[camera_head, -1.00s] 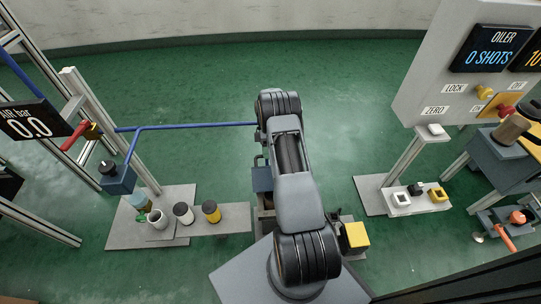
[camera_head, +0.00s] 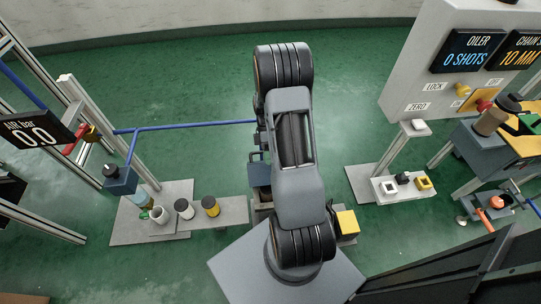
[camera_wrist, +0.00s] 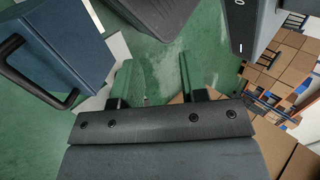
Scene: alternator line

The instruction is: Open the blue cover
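A blue box-like part with a black bar handle, which looks like the blue cover (camera_wrist: 62,45), fills the upper left of the wrist view. Its handle (camera_wrist: 12,65) is at the left edge. In the head view a blue part with a dark handle (camera_head: 259,174), apparently the same one, shows just left of my arm, partly hidden by it. It looks shut, but I cannot be sure. My gripper (camera_wrist: 160,84) is open and empty, to the right of the blue part and apart from its handle. My arm hides the gripper in the head view.
A low shelf with several cups (camera_head: 228,214) stands at left, below a blue pipe (camera_head: 190,126). A yellow block (camera_head: 347,223) sits right of my arm's base. A panel with displays (camera_head: 440,50) is at upper right. A dark box (camera_wrist: 252,22) is close at upper right in the wrist view.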

